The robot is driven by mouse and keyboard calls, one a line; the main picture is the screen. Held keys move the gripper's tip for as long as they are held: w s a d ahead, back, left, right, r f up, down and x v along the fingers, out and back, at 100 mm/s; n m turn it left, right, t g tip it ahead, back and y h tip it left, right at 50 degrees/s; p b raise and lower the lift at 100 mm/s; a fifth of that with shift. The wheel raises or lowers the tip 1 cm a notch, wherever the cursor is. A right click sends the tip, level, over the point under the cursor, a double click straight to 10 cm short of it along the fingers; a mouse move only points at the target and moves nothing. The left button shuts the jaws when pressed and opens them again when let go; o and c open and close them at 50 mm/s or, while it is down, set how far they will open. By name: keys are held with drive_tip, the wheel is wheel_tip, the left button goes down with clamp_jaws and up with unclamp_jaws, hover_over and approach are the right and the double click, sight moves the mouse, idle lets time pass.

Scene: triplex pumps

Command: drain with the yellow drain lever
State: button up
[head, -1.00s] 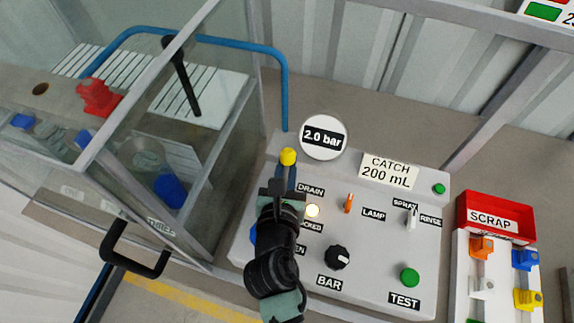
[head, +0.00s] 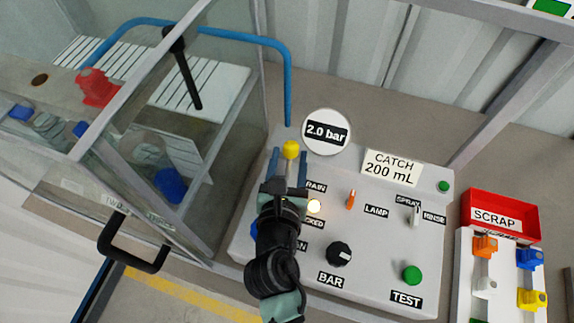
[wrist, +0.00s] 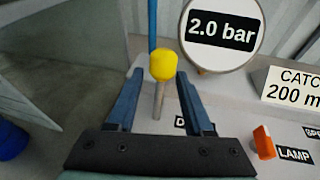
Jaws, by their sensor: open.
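The yellow drain lever (head: 290,149) stands at the upper left of the grey control panel, a yellow knob on a thin metal stem. In the wrist view the yellow knob (wrist: 163,65) shows just beyond and between the fingertips, with its stem running down between the fingers. My gripper (head: 289,160) is open around the lever, its two blue fingers (wrist: 160,84) apart on either side; I cannot tell whether either touches it. The DRAIN label is partly hidden by my gripper. The gauge (head: 326,132) reads 2.0 bar, and the CATCH sign (head: 391,168) reads 200 mL.
The panel (head: 375,275) also carries an orange lamp switch (head: 351,199), a black BAR knob (head: 339,254), a spray/rinse switch (head: 415,215) and a green TEST button (head: 412,275). A glass-walled cabinet with a black handle (head: 130,246) stands left. A red SCRAP bin (head: 500,207) is right.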

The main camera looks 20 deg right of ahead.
drive_tip(key=b+v, duration=0.1)
drive_tip(key=v, duration=1.2)
drive_tip(key=shift+r+b, duration=0.1)
drive_tip(key=shift+b, duration=0.2)
